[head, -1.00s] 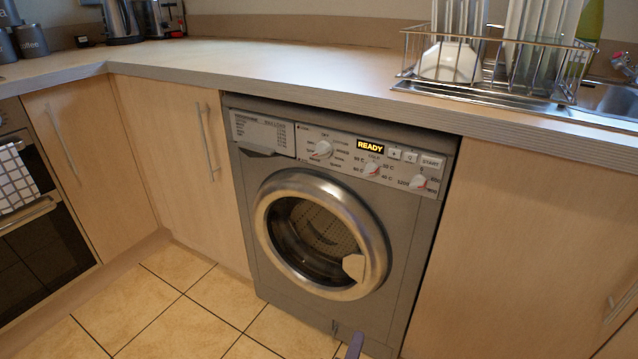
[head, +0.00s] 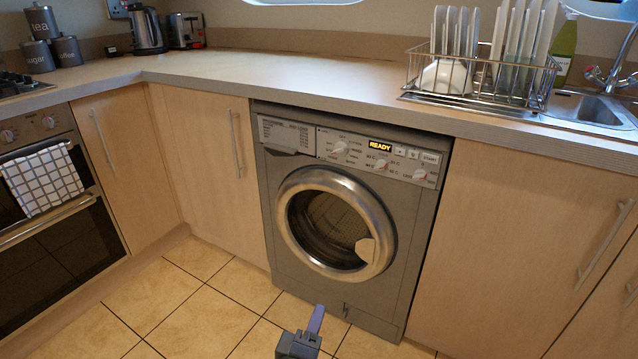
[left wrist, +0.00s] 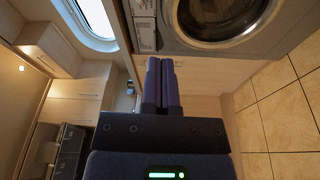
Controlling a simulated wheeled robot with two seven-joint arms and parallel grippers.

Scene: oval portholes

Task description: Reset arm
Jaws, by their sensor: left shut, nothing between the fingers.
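My left gripper (head: 314,322) is at the bottom middle of the head view, low over the tiled floor and in front of the washing machine. In the left wrist view its two purple fingers (left wrist: 162,82) lie side by side, shut with nothing between them. The grey washing machine (head: 398,225) has its round door closed and its display reads READY. Its door also shows at the top of the left wrist view (left wrist: 250,38). The gripper appears apart from the machine. My right gripper is not in view.
A wooden worktop (head: 300,85) runs above the machine and cupboards. A wire dish rack (head: 480,98) with plates stands by the sink (head: 590,108). An oven with a checked towel (head: 42,180) is at the left. The tiled floor (head: 190,310) is clear.

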